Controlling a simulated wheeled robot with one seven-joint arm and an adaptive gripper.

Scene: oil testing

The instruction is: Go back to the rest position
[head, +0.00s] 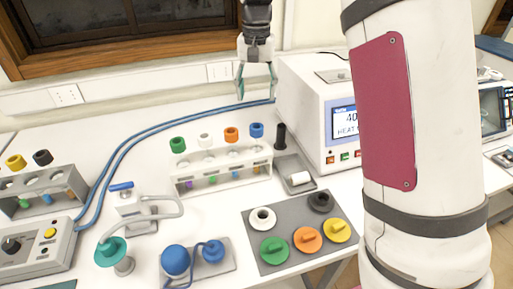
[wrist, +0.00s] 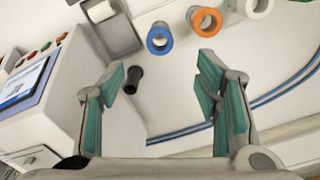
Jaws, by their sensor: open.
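My gripper (head: 257,82) hangs at the back of the white table, just left of the white heating machine (head: 315,100), with its fingers apart and nothing between them.
A white rack (head: 222,172) holds capped tubes, with a blue-capped one nearest my gripper. A black upright piece (head: 280,137) stands by the machine. A grey mat (head: 268,256) carries several coloured caps. Blue hoses (head: 150,122) cross the table.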

